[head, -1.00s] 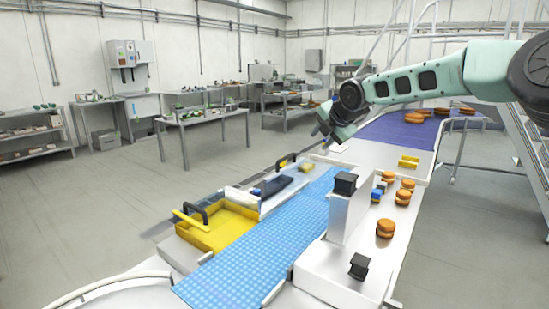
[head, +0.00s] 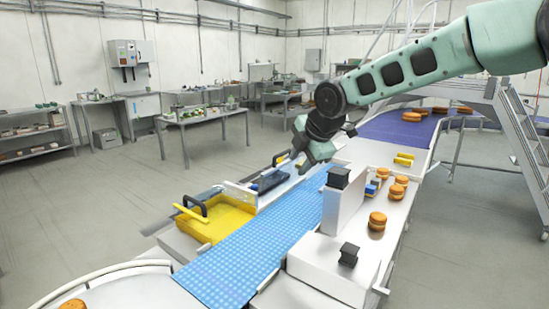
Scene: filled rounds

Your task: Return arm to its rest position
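My arm (head: 410,72) reaches in from the upper right of the head view. It is pale green with dark joints. My gripper (head: 296,163) hangs at its end, above the far part of the blue belt and beside the dark tray. Its fingers are small and partly hidden behind the wrist, so I cannot tell whether they are open or shut. No held object shows at it.
The blue dotted belt (head: 232,258) runs below my gripper. A yellow tray (head: 222,222) lies left of it. Filled rounds (head: 377,221) stand on the white counter (head: 330,260) at right, near black blocks (head: 348,254). More rounds lie on the purple belt (head: 400,130).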

